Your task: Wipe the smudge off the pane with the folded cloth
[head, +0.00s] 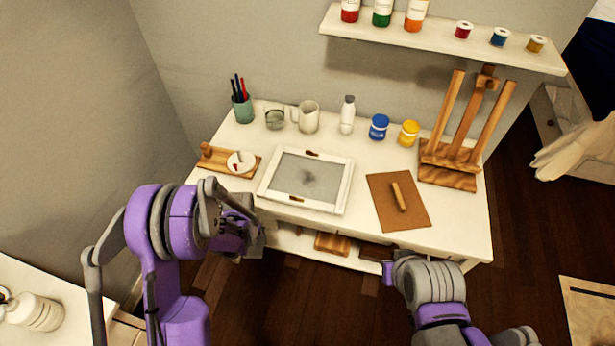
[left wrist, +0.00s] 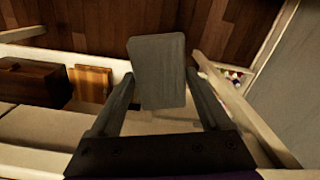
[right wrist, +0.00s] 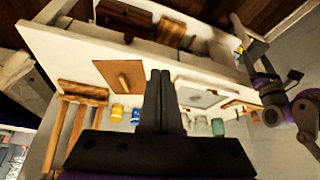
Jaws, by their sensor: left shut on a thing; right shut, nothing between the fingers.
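The pane (head: 331,176) lies in a white frame on the table, with a dark grey smudge (head: 309,178) near its middle. It also shows in the right wrist view (right wrist: 190,94). My left gripper (left wrist: 158,98) is shut on the grey folded cloth (left wrist: 158,68), which sticks out past the fingertips. In the head view, my left gripper (head: 248,236) is off the table's front edge, below and left of the pane, apart from it. My right gripper (right wrist: 160,76) is shut and empty, in front of the table's right half.
A brown board with a wooden bar (head: 399,197) lies right of the pane; a wooden tray with a white dish (head: 240,162) lies left. A shelf (head: 440,42) hangs above.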

